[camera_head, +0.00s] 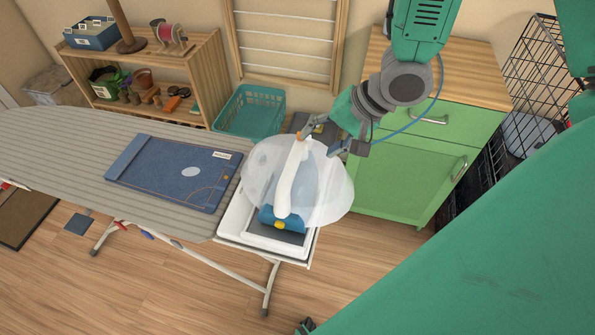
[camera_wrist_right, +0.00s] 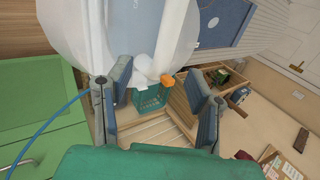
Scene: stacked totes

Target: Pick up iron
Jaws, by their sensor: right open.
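The iron (camera_head: 290,185), with a white handle, blue lower part and orange tip, sits on a white rest (camera_head: 236,222) at the ironing board's right end. A translucent whitish shape (camera_head: 257,172) surrounds it. My right gripper (camera_head: 321,141) is open at the iron's far end, above and behind the handle. In the right wrist view my open fingers (camera_wrist_right: 158,80) stand either side of the iron's white end with its orange part (camera_wrist_right: 168,81). Whether they touch it, I cannot tell. My left gripper is not in view.
A folded blue garment (camera_head: 165,175) lies on the striped ironing board (camera_head: 62,140). A teal basket (camera_head: 250,112) and wooden shelf (camera_head: 205,65) stand behind. A green cabinet (camera_head: 400,180) is close on the right, beside a black wire rack (camera_head: 540,65).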

